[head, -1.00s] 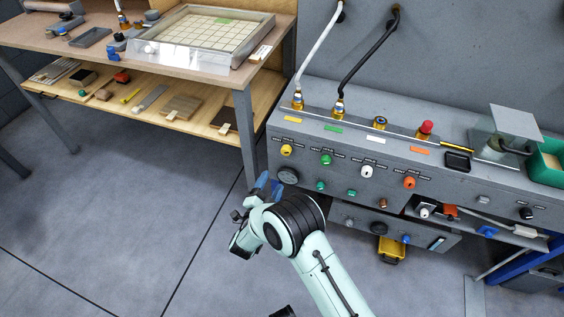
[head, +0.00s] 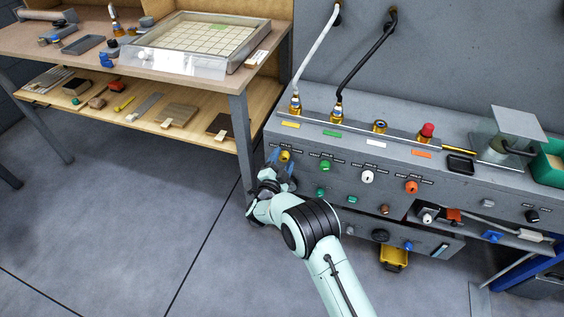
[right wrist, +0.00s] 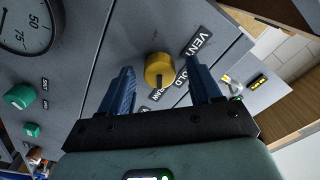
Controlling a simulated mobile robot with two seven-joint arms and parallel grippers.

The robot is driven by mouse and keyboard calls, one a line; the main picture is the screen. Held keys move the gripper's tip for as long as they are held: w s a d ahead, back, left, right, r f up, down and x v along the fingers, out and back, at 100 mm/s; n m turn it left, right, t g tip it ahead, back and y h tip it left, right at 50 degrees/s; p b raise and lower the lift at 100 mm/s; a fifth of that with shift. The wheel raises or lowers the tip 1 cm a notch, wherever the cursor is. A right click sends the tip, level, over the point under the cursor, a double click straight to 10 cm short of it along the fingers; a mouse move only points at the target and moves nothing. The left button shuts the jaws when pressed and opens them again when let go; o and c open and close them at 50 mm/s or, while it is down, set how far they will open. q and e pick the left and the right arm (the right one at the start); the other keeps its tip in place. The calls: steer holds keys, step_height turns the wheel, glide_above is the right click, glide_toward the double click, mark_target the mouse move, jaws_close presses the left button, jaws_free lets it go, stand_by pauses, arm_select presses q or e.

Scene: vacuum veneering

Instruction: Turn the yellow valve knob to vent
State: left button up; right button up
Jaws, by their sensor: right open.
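The yellow valve knob (head: 285,156) sits at the left end of the grey panel's front face. In the right wrist view the yellow knob (right wrist: 159,69) shows large, with a dark pointer line on it and VENT, HOLD and a partly hidden third label around it. My right gripper (head: 280,160) is at the knob; its blue fingers (right wrist: 165,85) are open, one on each side of the knob, with gaps visible. I cannot tell whether the fingertips reach past the knob's face. My left gripper is not in view.
Green (head: 325,165), white (head: 367,177) and red-orange (head: 411,187) knobs sit to the right in the same row. A round gauge (right wrist: 27,25) lies near the knob. A wooden workbench (head: 250,90) stands close on the left. The floor in front is clear.

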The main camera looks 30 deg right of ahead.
steer(key=c, duration=1)
steer(key=shift+c, duration=0.2)
